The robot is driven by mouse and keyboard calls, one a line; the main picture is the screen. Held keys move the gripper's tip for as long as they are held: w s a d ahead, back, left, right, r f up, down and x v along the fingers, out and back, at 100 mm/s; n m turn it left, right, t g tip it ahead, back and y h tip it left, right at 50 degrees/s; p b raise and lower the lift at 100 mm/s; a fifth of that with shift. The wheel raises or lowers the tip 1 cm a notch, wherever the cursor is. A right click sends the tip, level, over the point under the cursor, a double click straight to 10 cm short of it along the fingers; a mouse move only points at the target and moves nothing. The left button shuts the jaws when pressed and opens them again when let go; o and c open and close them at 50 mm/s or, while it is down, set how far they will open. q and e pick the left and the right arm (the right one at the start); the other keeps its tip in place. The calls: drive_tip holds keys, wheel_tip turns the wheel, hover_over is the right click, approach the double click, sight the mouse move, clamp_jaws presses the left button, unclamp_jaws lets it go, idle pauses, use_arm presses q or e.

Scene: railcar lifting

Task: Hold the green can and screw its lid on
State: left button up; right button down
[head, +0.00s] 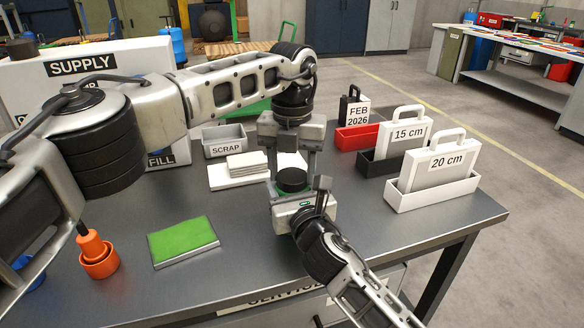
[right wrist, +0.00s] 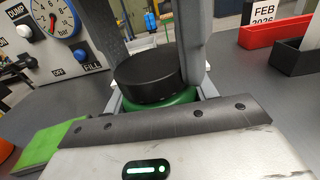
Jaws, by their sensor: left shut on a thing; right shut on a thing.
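The green can (right wrist: 178,98) shows as a green shoulder just beyond my right gripper in the right wrist view; most of it is hidden behind the gripper body. The black lid (head: 292,180) sits on top of the can, and it also shows in the right wrist view (right wrist: 148,78). I see no clear gap between lid and can, but cannot tell how far it is threaded. My left gripper (head: 293,172) points down from above, its fingers shut on both sides of the lid. My right gripper (head: 302,192) comes from the front, shut around the can below.
A green-topped pad (head: 184,242) and orange cups (head: 97,258) stand at left. White plates (head: 245,168) and a SCRAP bin (head: 225,142) lie behind. Labelled cases in trays (head: 432,192) stand at right. The SUPPLY panel (head: 80,67) stands back left. The table's front right is clear.

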use_arm(q)
drive_tip(key=shift+m, duration=1.1)
drive_tip(key=o, duration=1.1)
drive_tip(key=shift+c, duration=0.2)
drive_tip(key=shift+r, duration=2.35)
drive_tip(key=shift+c, duration=0.4)
wheel_tip(320, 180, up, 3)
drive_tip(key=n, duration=0.3)
drive_tip(key=shift+r+n, duration=0.15)
drive_tip(key=shift+n, duration=0.15)
